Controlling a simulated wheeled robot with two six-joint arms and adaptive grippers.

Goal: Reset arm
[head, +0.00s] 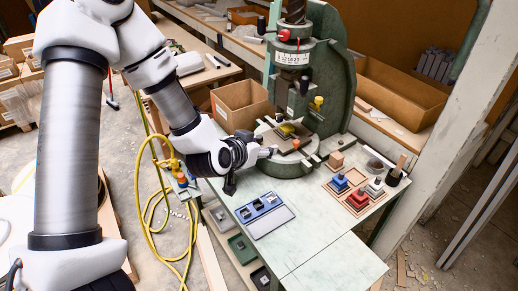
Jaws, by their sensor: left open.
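The green fly press (338,75) stands at the back of a pale work table (305,235), its red-collared screw (293,45) above a round bed (290,166). A plate with a yellow part (287,129) lies on the bed under the ram. My left gripper (270,152) is at the left front edge of the bed, open, with nothing visible between its fingers. Whether it touches the bed or the plate is too small to tell. My right gripper is not in view.
A blue tray (258,208) with compartments lies in front of the press. At right are a wooden tray with blue (340,183), red (358,199) and white (375,187) pieces, a wooden block (336,160) and a dark cup (394,178). A cardboard box (240,103) stands behind my gripper. The table's front is clear.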

